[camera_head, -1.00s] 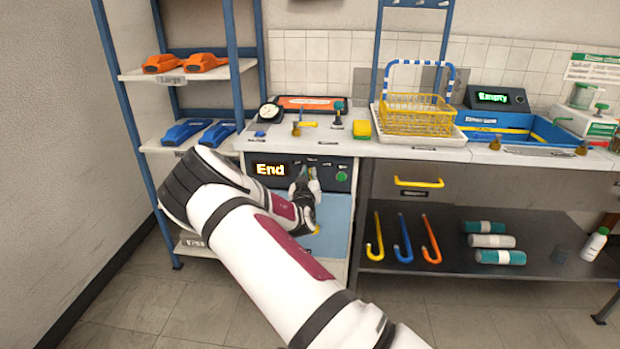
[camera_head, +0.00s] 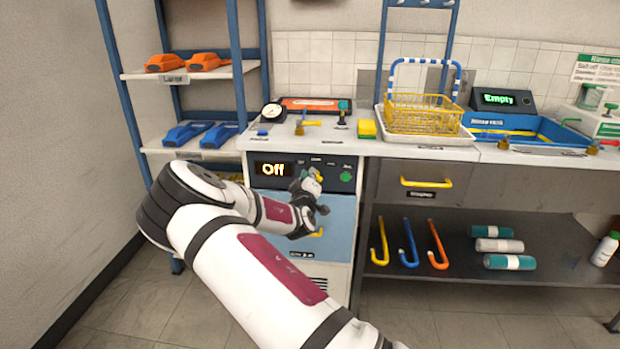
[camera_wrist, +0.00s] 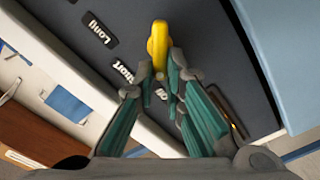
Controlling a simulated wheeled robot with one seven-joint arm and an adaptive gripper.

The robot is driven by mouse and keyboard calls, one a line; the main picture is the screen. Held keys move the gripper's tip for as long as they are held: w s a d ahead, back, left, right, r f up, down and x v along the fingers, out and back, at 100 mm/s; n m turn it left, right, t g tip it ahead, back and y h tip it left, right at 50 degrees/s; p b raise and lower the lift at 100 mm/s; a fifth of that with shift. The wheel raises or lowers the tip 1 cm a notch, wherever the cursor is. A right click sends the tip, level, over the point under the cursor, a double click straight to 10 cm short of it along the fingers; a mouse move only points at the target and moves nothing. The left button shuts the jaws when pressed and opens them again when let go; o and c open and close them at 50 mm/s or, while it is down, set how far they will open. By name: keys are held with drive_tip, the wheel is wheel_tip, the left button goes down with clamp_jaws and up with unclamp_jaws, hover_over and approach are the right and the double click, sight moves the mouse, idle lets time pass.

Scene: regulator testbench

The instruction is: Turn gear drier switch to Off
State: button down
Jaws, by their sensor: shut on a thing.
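The gear drier is the unit with a blue door (camera_head: 336,222) and a dark control panel under the counter. Its display (camera_head: 273,170) reads "Off". My gripper (camera_head: 316,178) is at the panel, to the right of the display. In the wrist view my gripper (camera_wrist: 160,72) has its teal-padded fingers close together on the near end of the yellow switch (camera_wrist: 157,45). The switch's far end sticks out past the fingertips.
A green button (camera_head: 346,176) sits on the panel right of my gripper. The yellow door handle (camera_head: 318,233) is below. A shelf rack stands at left.

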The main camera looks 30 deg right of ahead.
idle(0.4)
drive_tip(key=c, duration=1.7)
unclamp_jaws()
drive_tip(key=shift+o, duration=0.2)
drive_tip(key=v, duration=1.2)
